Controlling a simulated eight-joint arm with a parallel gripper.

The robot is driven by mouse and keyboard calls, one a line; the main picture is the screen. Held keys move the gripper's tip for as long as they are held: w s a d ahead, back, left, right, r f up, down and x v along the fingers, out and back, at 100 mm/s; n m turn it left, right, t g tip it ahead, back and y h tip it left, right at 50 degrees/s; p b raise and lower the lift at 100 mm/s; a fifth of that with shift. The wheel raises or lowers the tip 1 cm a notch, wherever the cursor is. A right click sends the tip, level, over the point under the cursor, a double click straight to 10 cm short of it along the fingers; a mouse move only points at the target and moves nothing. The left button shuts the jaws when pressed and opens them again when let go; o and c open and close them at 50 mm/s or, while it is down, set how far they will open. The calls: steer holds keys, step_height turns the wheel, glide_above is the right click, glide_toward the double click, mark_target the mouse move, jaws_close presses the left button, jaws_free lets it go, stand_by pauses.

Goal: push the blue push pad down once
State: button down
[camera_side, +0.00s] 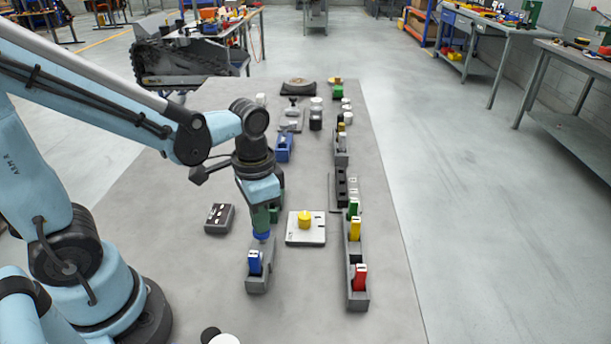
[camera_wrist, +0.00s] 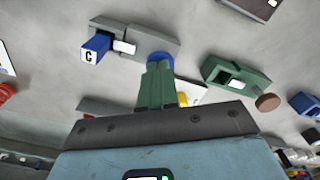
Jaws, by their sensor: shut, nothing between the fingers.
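The blue push pad (camera_side: 263,237) sits at the far end of a grey carrier base (camera_side: 257,284). A blue block (camera_side: 254,262) stands at the near end of that base. In the wrist view the pad (camera_wrist: 160,58) shows as a round blue edge, and the block (camera_wrist: 95,48) carries a letter C. My gripper (camera_side: 262,230) has green fingers, shut together and empty, pointing down over the pad. Its fingertips (camera_wrist: 158,64) hide much of the pad. No gap shows between tips and pad, but I cannot tell whether they touch or whether the pad is pressed.
A white plate with a yellow knob (camera_side: 305,219) lies just right of my gripper. A dark box (camera_side: 219,215) lies to the left. A long grey carrier with a red block (camera_side: 360,277) stands farther right. A green carrier (camera_wrist: 237,76) is close by.

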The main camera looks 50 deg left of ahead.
steer(key=shift+r, duration=2.2)
steer(key=t, duration=0.1)
steer(key=r+n+t, duration=0.1)
steer(key=t, duration=0.1)
steer(key=shift+w+a, duration=0.2)
steer(key=shift+a, duration=0.1)
steer(key=t, duration=0.1)
steer(key=r+n+t, duration=0.1)
steer(key=w+r+t, duration=0.1)
steer(key=shift+a+n+t, duration=0.4)
steer(key=c, duration=1.7)
jaws_free()
steer(key=o, duration=0.3)
steer(key=shift+d+r+n, duration=0.2)
steer(key=shift+r+n, duration=0.05)
steer(key=shift+n, duration=0.05)
steer(key=o, duration=0.7)
steer(key=s+d+r+n+g, duration=0.2)
steer(key=d+n+g, duration=0.1)
steer(key=shift+s+d+r+n+h, duration=0.1)
steer(key=shift+d+r+n+h, duration=0.15)
steer(key=shift+r+n+h, duration=0.1)
steer(key=o, duration=0.7)
steer(key=s+d+r+n+g, duration=0.3)
steer(key=s+r+n, duration=0.1)
steer(key=shift+s+r+n+g, duration=0.15)
steer(key=shift+r+n+g, duration=0.15)
steer(key=shift+n+g, duration=0.1)
glide_above(254, 254)
steer(key=shift+f, duration=4.95)
